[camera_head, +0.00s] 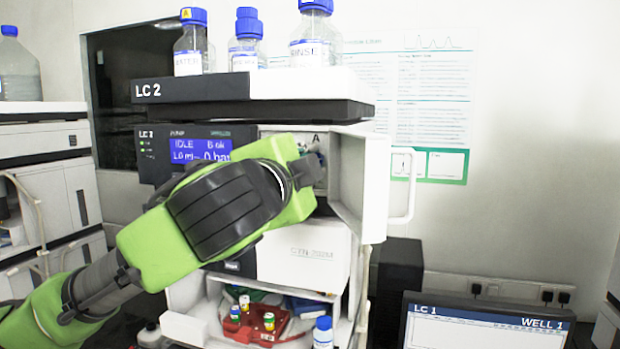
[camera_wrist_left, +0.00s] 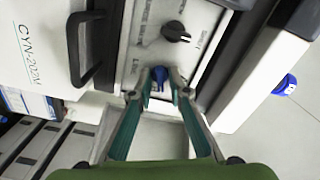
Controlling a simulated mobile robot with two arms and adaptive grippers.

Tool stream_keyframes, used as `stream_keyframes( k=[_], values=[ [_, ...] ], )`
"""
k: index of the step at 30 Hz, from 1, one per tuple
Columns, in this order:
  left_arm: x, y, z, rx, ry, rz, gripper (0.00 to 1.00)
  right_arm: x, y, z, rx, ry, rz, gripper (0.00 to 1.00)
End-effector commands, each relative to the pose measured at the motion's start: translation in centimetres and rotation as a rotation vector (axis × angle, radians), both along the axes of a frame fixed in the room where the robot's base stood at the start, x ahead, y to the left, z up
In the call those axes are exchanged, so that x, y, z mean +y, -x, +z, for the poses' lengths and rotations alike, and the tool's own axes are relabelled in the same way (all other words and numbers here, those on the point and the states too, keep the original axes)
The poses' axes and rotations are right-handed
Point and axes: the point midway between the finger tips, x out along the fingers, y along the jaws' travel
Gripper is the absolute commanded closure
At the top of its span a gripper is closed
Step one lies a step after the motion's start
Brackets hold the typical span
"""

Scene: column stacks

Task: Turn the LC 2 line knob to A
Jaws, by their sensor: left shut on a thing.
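The LC 2 stack (camera_head: 195,90) stands in the middle of the head view, with an open compartment at its right side. In the left wrist view, a blue knob (camera_wrist_left: 159,74) sits on the light panel beside small lettering that seems to read "LINE". My left gripper (camera_wrist_left: 159,82) is shut on this blue knob, one finger on each side. In the head view my left arm hides most of the panel and my left gripper (camera_head: 311,167) reaches into the compartment. A letter "A" shows above it. Which way the knob points is unclear. My right gripper is out of view.
A black knob (camera_wrist_left: 175,31) is on the same panel, close to the blue one. The open white door (camera_head: 362,185) stands to the right of my gripper. Bottles (camera_head: 313,40) stand on top. A red tray (camera_head: 258,327) with vials is below.

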Motion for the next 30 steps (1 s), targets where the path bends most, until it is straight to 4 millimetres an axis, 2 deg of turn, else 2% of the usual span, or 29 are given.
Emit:
stream_keyframes(
  k=[1, 9, 30],
  values=[
    [-0.2, 0.0, -0.6, 0.017, 0.047, -0.003, 1.00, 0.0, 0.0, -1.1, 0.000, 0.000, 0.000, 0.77],
    [-0.2, 0.0, -0.5, 0.096, 0.291, -0.004, 1.00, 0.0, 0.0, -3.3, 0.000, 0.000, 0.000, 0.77],
    [-0.1, 0.0, -0.2, 0.296, 0.905, -0.003, 1.00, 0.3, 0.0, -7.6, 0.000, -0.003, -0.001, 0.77]
  ],
)
